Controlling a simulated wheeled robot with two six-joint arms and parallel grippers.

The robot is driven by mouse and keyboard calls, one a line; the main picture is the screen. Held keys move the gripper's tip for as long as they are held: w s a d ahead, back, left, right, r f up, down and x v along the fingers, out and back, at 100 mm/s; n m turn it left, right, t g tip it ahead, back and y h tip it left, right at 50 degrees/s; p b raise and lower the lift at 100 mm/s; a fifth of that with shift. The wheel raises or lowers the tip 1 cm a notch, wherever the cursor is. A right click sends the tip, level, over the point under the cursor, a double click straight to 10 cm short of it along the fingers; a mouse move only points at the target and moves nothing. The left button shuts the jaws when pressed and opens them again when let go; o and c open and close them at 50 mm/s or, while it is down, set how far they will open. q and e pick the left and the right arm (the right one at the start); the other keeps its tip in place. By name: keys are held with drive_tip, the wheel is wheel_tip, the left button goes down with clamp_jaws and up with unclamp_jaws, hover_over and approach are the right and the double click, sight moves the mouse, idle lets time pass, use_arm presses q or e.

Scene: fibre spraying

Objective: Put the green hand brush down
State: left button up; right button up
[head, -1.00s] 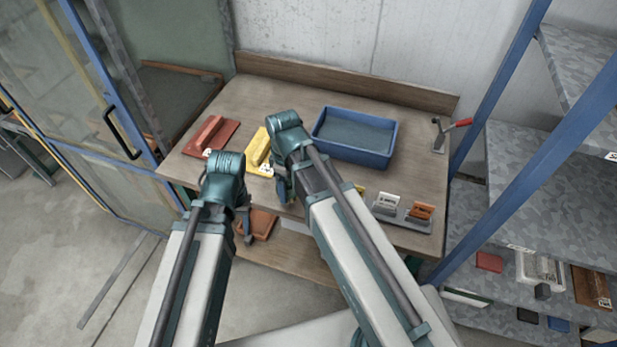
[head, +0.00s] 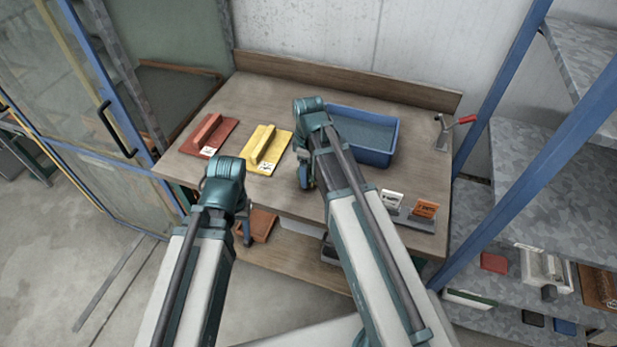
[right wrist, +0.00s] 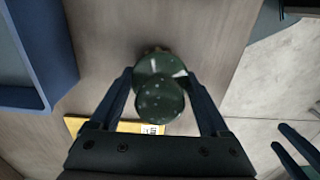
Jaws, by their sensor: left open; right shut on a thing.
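The green hand brush (right wrist: 160,90) is between the fingers of my right gripper (right wrist: 163,105). In the right wrist view I see it nearly end-on, as dark green rounded shapes with light specks, over the wooden worktop (right wrist: 215,40). I cannot tell whether it touches the wood. In the head view my right gripper (head: 307,183) hides most of the brush and is left of the blue tray (head: 372,158). My left gripper (head: 245,232) is open and empty at the worktop's front edge.
A red float (head: 210,135) and a yellow float (head: 265,148) lie on the left of the worktop. Small labelled blocks (head: 425,209) stand at the right front, and a red-handled clamp (head: 452,125) at the right edge. Bare wood shows around the right gripper.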

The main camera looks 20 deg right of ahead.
use_arm(q)
drive_tip(key=shift+f, duration=0.5)
use_arm(e)
drive_tip(key=shift+f, duration=0.55)
use_arm(q)
drive_tip(key=shift+f, duration=0.1)
use_arm(e)
drive_tip(key=shift+f+b, duration=0.25)
drive_tip(key=shift+b, duration=0.1)
drive_tip(key=o, duration=1)
drive_tip(key=shift+r, duration=0.1)
drive_tip(key=shift+o, duration=0.2)
wheel_tip(320, 180, up, 12)
drive_tip(key=p, duration=1.2)
drive_tip(key=shift+r+p, duration=0.25)
drive_tip(key=shift+p, duration=0.1)
use_arm(q)
wheel_tip(320, 180, up, 12)
use_arm(e)
drive_tip(key=s+a+m+h, duration=0.1)
drive_tip(key=s+a+m, duration=0.6)
drive_tip(key=s+a, duration=0.3)
drive_tip(key=s, duration=0.4)
drive_tip(key=shift+s+a, duration=0.2)
drive_tip(key=shift+a, duration=0.05)
